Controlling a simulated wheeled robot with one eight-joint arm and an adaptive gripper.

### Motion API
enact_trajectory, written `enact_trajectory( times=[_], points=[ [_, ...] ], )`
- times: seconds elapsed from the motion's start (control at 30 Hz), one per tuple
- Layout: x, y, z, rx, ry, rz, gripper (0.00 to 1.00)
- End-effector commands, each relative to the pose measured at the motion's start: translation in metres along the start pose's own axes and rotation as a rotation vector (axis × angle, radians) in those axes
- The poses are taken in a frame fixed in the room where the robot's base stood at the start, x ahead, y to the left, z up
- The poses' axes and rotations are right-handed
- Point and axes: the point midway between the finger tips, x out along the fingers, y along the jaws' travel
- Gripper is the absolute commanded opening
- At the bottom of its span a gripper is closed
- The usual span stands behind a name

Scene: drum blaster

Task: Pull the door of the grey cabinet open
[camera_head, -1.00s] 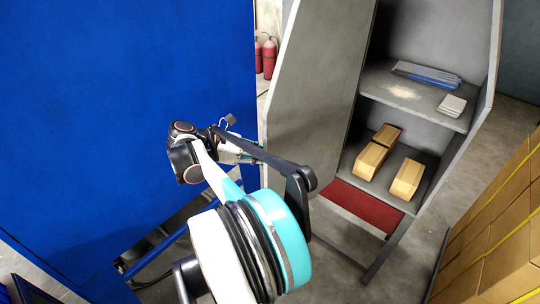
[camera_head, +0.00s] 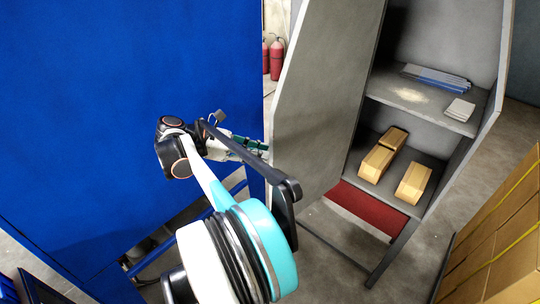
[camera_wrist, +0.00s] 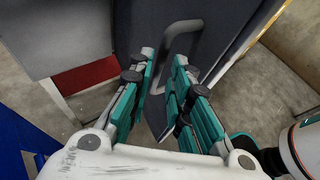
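The grey cabinet (camera_head: 492,125) stands at the right of the head view. Its door (camera_head: 322,85) is swung out to the left, and the shelves inside show. In the wrist view, the door's dark inner or outer face (camera_wrist: 230,25) lies ahead, with a grey loop handle (camera_wrist: 184,32) on it. My gripper (camera_wrist: 165,58) is at the handle. Its two teal fingers are apart, and part of the handle shows between and just beyond the tips. Contact is unclear. In the head view, my gripper (camera_head: 258,149) is beside the door's left edge, partly hidden by my arm.
A large blue panel (camera_head: 120,90) fills the left. Stacked boxes (camera_head: 505,235) stand at the lower right. Inside the cabinet are several tan boxes (camera_head: 412,184) and a blue-grey bundle (camera_head: 435,78). Red fire extinguishers (camera_head: 276,58) stand behind. Some floor (camera_head: 335,235) before the cabinet is bare.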

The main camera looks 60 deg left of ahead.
Motion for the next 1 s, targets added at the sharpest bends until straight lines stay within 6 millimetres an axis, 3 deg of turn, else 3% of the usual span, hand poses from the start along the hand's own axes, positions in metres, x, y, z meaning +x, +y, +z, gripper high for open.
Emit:
enact_trajectory(
  times=[0.2, 0.4, 1.0],
  points=[
    [-0.044, 0.000, -0.001, -0.001, 0.000, 0.002, 0.18],
    [-0.066, 0.000, 0.000, 0.000, 0.000, 0.000, 0.18],
    [-0.072, 0.000, 0.000, 0.000, 0.000, 0.000, 0.18]
  ],
)
